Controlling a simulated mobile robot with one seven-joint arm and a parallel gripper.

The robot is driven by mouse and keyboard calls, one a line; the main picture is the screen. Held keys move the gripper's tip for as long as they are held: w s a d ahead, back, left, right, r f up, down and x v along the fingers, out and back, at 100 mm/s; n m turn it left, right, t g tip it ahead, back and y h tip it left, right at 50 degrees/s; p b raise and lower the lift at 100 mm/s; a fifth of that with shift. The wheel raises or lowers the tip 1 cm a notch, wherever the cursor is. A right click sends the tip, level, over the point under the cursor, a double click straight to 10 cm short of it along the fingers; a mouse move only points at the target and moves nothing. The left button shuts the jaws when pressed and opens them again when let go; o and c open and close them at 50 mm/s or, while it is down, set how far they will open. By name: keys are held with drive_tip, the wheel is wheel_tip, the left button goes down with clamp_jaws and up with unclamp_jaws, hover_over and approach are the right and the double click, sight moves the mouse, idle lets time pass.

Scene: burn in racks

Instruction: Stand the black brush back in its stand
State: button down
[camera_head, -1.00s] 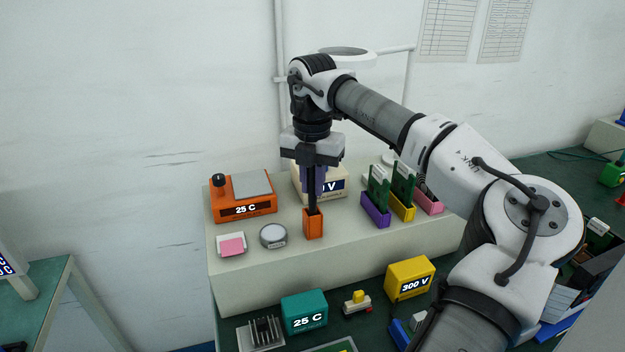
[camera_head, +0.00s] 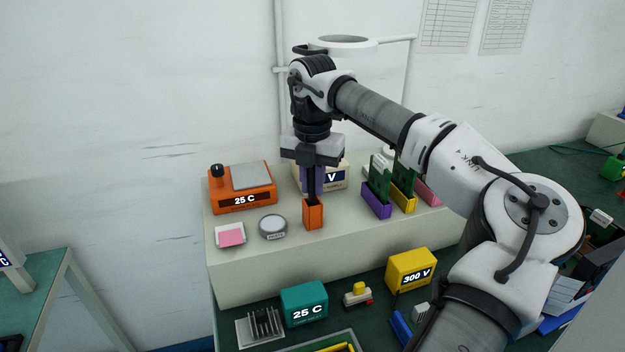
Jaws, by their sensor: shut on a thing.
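The black brush (camera_head: 311,187) is upright, a thin dark shape below my gripper. Its lower end passes behind the front rim of a small orange open-topped holder (camera_head: 313,215), which appears to be its stand. The brush looks to be inside the holder's mouth; whether it touches the bottom is hidden. My gripper (camera_head: 311,167) points straight down above the holder and is shut on the upper part of the brush. The jaws hide the brush's top. A purple surface shows beside and behind the brush; I cannot tell what it belongs to.
The holder stands on a pale raised shelf (camera_head: 340,262). Purple (camera_head: 377,208) and yellow (camera_head: 403,202) slots with green boards stand right. A cream voltage box (camera_head: 335,178) is behind.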

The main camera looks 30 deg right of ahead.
drive_tip(key=shift+f, duration=0.25)
drive_tip(key=c, duration=1.3)
unclamp_jaws()
wheel_tip(320, 180, up, 14)
drive_tip(key=p, duration=0.9)
drive_tip(key=shift+f, duration=0.1)
drive_tip(key=shift+a, duration=0.1)
